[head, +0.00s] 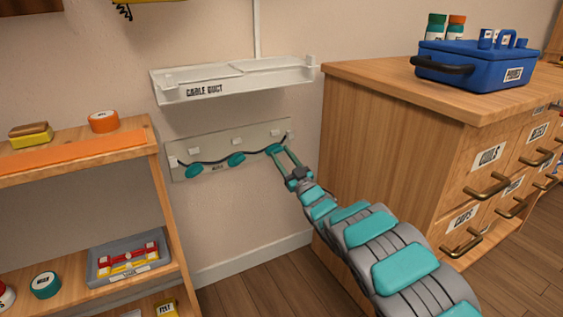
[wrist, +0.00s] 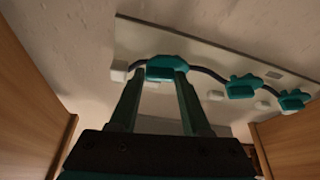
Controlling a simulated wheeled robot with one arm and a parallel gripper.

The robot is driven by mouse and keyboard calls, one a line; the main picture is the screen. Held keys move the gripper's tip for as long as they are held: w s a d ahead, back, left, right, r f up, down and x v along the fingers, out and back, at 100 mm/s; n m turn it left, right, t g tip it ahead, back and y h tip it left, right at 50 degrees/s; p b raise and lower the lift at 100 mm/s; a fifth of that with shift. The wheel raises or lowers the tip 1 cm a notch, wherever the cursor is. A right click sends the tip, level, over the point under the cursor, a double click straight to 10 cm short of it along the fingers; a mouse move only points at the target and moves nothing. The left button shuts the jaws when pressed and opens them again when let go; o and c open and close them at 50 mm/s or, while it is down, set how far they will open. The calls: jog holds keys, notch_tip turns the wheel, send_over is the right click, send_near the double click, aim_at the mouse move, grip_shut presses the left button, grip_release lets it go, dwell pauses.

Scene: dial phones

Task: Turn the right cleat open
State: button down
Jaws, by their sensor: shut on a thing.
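The right cleat (head: 272,149) is teal and sits at the right end of a row of three on a pale wall board (head: 212,143). My gripper (head: 280,151) reaches up to it and is shut on it. In the wrist view, which appears upside down, the right cleat (wrist: 166,66) lies between the two fingertips (wrist: 160,75). The middle cleat (head: 236,159) and the left cleat (head: 194,171) are apart from my gripper. A dark cable (head: 215,162) runs along the row of cleats. How far the right cleat is turned is hard to tell.
A white cable duct (head: 235,84) is fixed above the board. A wooden drawer cabinet (head: 390,130) stands close on the right, with a blue case (head: 475,66) on top. A wooden shelf (head: 80,158) with small items stands at the left.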

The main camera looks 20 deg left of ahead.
jog(key=shift+n+g+y+b, duration=0.3)
jog(key=shift+n+g+b, duration=0.5)
jog(key=shift+n, duration=1)
jog(key=shift+w+n+g, duration=0.1)
jog(key=shift+n+g, duration=0.2)
jog(key=shift+c, duration=1.8)
grip_release()
jog(key=shift+d, duration=0.1)
jog(key=p+v, duration=0.1)
jog(key=v, duration=0.6)
jog(key=shift+d+f, duration=0.2)
jog(key=shift+d, duration=0.1)
jog(key=shift+s, duration=0.3)
